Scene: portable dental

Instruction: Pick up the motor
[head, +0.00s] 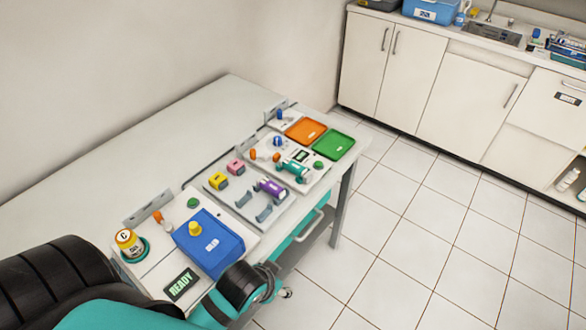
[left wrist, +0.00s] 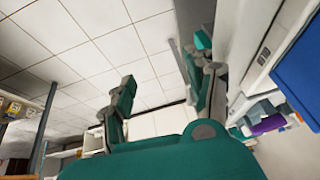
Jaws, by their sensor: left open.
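In the head view, a purple cylinder (head: 271,188) lies on the grey middle tray of the table, by grey cradle brackets. A teal cylindrical part (head: 293,169) lies on the white panel just beyond it. No label is readable on either, so I cannot tell for sure which is the motor. My left gripper (left wrist: 165,65) is open and empty in the left wrist view, its two fingers spread over the floor side. The purple cylinder also shows at the right of that view (left wrist: 268,124), outside the fingers. My right gripper is not in view.
Close to my left arm stand a blue box (head: 208,244) with a yellow knob, a yellow-topped jar (head: 129,243) and a READY display (head: 181,284). Orange (head: 305,131) and green (head: 334,145) trays lie at the far end. The table's left part is bare.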

